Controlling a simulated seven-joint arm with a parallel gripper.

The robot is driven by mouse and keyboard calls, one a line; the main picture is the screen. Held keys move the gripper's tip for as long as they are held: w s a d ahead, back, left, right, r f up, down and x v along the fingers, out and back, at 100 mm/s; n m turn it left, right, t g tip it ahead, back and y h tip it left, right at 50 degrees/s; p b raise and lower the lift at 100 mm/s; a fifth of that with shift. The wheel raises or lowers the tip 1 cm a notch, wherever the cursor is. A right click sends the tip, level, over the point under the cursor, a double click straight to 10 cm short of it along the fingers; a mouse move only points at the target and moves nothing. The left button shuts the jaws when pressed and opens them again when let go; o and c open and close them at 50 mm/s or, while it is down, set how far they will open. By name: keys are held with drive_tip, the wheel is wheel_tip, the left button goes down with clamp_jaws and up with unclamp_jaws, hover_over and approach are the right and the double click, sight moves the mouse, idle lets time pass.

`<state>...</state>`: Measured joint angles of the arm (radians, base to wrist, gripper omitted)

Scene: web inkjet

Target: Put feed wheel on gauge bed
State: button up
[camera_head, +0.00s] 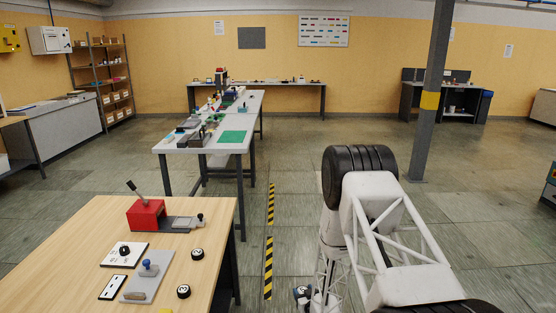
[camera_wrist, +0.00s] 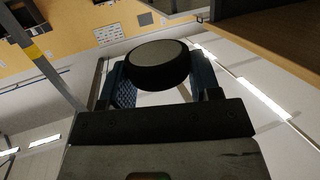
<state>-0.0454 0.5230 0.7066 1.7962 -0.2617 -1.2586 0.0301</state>
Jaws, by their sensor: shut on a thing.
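In the wrist view a round black wheel with a grey face, which I take for the feed wheel (camera_wrist: 157,60), sits between the blue pads of my gripper (camera_wrist: 152,78), which is shut on it. In the head view my gripper (camera_head: 303,293) is low, right of the wooden table and apart from it; the wheel is small there. On the table a red block with a black lever (camera_head: 146,214) joins a low grey bed (camera_head: 182,223). A grey plate with a blue knob (camera_head: 150,270) lies nearer. I cannot tell for certain which is the gauge bed.
Two black discs with white marked tops (camera_head: 197,254) (camera_head: 183,291) lie on the wooden table (camera_head: 85,245). A white plate with a black knob (camera_head: 124,254) and a small black-and-white plate (camera_head: 113,287) lie left.

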drive_tip(key=s+d+f+m+h, duration=0.1)
drive_tip(key=d+f+m+h, duration=0.2)
drive_tip(key=d, duration=0.5)
wheel_tip(320, 180, down, 3)
drive_tip(key=shift+s+r+t+h, duration=0.2)
drive_tip(key=shift+s+t+h, duration=0.15)
drive_tip(key=shift+h, duration=0.45)
drive_tip(key=shift+a+r, duration=0.1)
drive_tip(key=shift+a, duration=0.05)
drive_tip(key=a+r+n+y, duration=0.1)
drive_tip(key=a+r, duration=0.1)
drive_tip(key=w+a+r+n+y, duration=0.1)
drive_tip(key=a+r+y, duration=0.1)
drive_tip(key=a, duration=0.1)
drive_tip(key=a+r+n+g+y, duration=0.1)
drive_tip(key=a+r, duration=0.1)
drive_tip(key=a, duration=0.1)
drive_tip(key=shift+w+a+y, duration=0.15)
drive_tip(key=shift+w+y, duration=0.25)
drive_tip(key=a+r+n+g+y, duration=0.35)
drive_tip(key=a+r+y, duration=0.2)
drive_tip(key=a, duration=0.35)
drive_tip(key=n+g+y, duration=0.5)
drive_tip(key=n+g, duration=0.3)
drive_tip(key=n, duration=0.1)
approach(206, 276)
drive_tip(key=shift+v, duration=1.85)
drive_tip(key=shift+r, duration=0.15)
